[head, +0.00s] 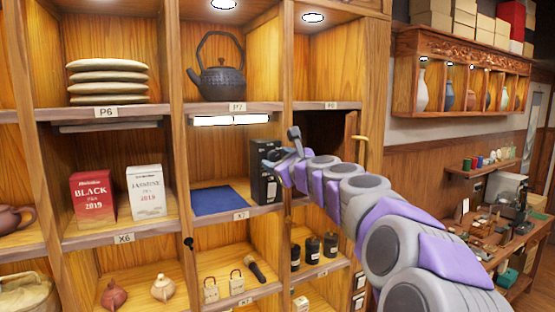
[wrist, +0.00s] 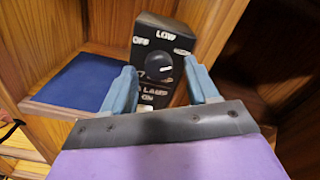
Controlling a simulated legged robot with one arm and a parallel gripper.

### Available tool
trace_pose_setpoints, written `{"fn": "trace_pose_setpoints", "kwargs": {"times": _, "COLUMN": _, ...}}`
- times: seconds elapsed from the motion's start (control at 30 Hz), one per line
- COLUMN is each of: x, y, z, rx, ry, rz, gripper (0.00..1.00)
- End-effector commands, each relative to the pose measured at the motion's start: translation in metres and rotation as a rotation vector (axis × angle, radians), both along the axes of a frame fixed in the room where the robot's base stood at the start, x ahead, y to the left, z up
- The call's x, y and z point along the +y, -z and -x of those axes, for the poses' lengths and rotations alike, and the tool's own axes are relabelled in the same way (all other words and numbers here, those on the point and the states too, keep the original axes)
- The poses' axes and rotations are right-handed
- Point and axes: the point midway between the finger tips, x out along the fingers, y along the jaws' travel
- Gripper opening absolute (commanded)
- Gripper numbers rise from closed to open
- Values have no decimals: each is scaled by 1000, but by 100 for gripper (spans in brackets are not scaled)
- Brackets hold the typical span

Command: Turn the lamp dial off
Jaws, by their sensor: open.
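A black lamp control box (head: 264,190) stands at the right side of the compartment labelled X7. In the wrist view its front carries a dark round dial (wrist: 158,68) with a white pointer line tilted toward the right. OFF is printed at upper left, LOW at the top, another blurred word at upper right, and LAMP ON below. A light strip (head: 232,119) under the shelf above glows white. My gripper (head: 283,150) is open in front of the box. In the wrist view its two blue fingers (wrist: 160,72) appear on either side of the dial; contact cannot be told.
A blue mat (head: 219,200) lies left of the box. Wooden dividers and shelves enclose the compartment. An open cabinet door (head: 350,140) stands at the right.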

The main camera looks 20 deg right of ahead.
Motion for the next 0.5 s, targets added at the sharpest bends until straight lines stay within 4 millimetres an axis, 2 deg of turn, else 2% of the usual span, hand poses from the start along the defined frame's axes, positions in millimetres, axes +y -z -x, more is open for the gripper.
{"fn": "trace_pose_setpoints", "kwargs": {"times": 0.43, "x": -1, "y": 1, "z": -8, "rx": 1, "ry": -1, "rz": -2, "gripper": 59}}
{"fn": "trace_pose_setpoints", "kwargs": {"times": 0.5, "x": -1, "y": 1, "z": -8, "rx": 1, "ry": -1, "rz": -2, "gripper": 53}}
